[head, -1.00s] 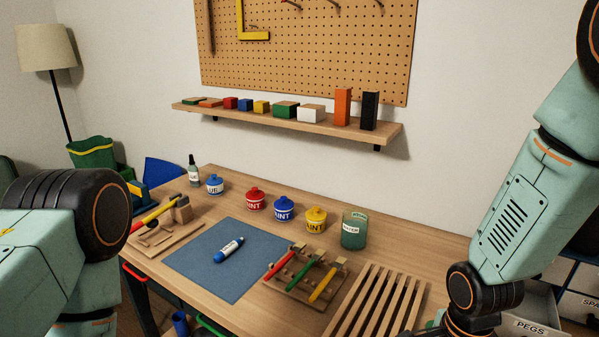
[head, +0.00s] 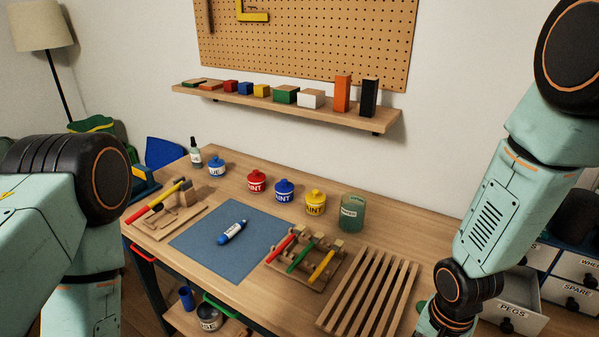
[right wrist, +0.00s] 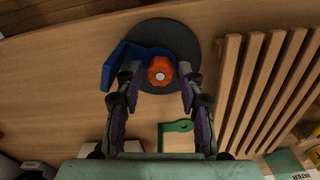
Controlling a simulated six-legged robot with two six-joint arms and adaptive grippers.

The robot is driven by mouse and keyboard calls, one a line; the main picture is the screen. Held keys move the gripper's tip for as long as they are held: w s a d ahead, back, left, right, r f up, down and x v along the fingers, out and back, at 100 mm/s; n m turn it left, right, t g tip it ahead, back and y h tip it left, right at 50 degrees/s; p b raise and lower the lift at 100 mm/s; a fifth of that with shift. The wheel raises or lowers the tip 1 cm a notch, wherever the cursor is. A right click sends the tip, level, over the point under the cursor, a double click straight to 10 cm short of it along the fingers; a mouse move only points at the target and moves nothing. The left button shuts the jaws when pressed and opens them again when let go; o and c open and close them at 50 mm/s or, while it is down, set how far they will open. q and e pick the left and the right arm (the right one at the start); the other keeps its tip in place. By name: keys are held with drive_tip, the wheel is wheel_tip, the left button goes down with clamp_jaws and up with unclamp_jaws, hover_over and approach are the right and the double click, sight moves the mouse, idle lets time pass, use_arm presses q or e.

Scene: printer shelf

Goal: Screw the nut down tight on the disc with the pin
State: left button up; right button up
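In the right wrist view a dark round disc (right wrist: 188,40) lies on the wooden table. An orange lobed nut (right wrist: 160,71) with a pale round pin end (right wrist: 159,75) at its centre sits over the disc. A blue angled piece (right wrist: 121,67) lies beside the nut, partly over the disc. My right gripper (right wrist: 160,82) is open, with one finger on each side of the nut; I cannot tell whether either touches it. The disc and nut do not show in the head view. My left arm is at the left of the head view, its gripper out of frame.
A slatted wooden rack (head: 370,289) stands close to the disc's right side. A green piece with a hole (right wrist: 175,127) shows between my right fingers' bases. A blue mat (head: 205,248) with a marker (head: 232,232), paint pots and tool holders occupy the table.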

drive_tip(key=n+p, duration=0.2)
drive_tip(key=n, duration=0.2)
drive_tip(key=shift+r, duration=0.15)
drive_tip(key=n+p, duration=0.1)
drive_tip(key=n, duration=0.2)
drive_tip(key=shift+n, duration=0.5)
drive_tip(key=shift+c, duration=0.2)
